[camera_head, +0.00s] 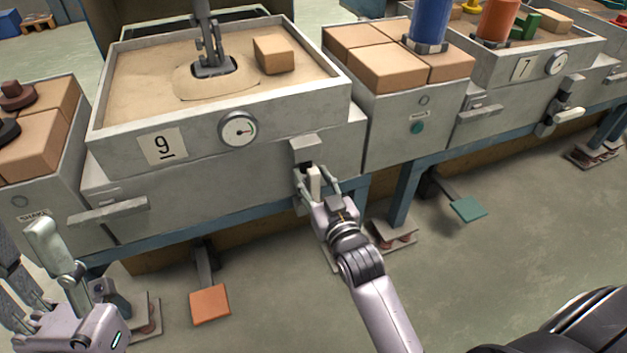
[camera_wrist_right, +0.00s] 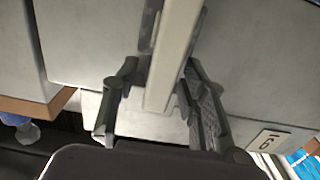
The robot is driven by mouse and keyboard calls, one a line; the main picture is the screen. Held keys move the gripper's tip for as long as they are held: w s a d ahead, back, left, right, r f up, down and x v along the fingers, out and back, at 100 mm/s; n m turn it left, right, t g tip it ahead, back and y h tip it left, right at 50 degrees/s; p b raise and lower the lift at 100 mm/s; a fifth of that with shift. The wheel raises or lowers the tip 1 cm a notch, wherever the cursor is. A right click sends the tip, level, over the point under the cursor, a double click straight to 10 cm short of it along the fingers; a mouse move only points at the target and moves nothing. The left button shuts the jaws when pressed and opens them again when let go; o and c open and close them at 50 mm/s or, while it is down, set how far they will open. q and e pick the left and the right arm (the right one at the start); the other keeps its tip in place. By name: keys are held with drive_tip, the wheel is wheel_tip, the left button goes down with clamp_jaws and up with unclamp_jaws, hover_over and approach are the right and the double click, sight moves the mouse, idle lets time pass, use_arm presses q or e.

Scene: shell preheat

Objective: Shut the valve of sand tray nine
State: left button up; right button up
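Sand tray nine (camera_head: 218,167) is a grey metal tray of sand with a "9" label and a round gauge on its front. Its valve (camera_head: 306,148) sits at the front's right end, with a pale lever (camera_head: 314,180) hanging down. My right gripper (camera_head: 316,187) is at this lever. In the right wrist view the lever (camera_wrist_right: 172,65) runs between the two fingers (camera_wrist_right: 158,85), with a gap visible on its left side; contact on the right is unclear. My left gripper (camera_head: 23,236) is at the lower left, fingers spread and empty.
Tray seven (camera_head: 500,75) at the right has its own valve with a pale lever (camera_head: 569,116). A drawer-like handle (camera_head: 108,211) juts out left of tray nine's front. An orange pedal (camera_head: 209,304) and a green pedal (camera_head: 467,208) are below. Floor in front is clear.

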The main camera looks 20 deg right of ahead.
drive_tip(key=shift+c, duration=0.6)
clamp_jaws()
idle(0.4)
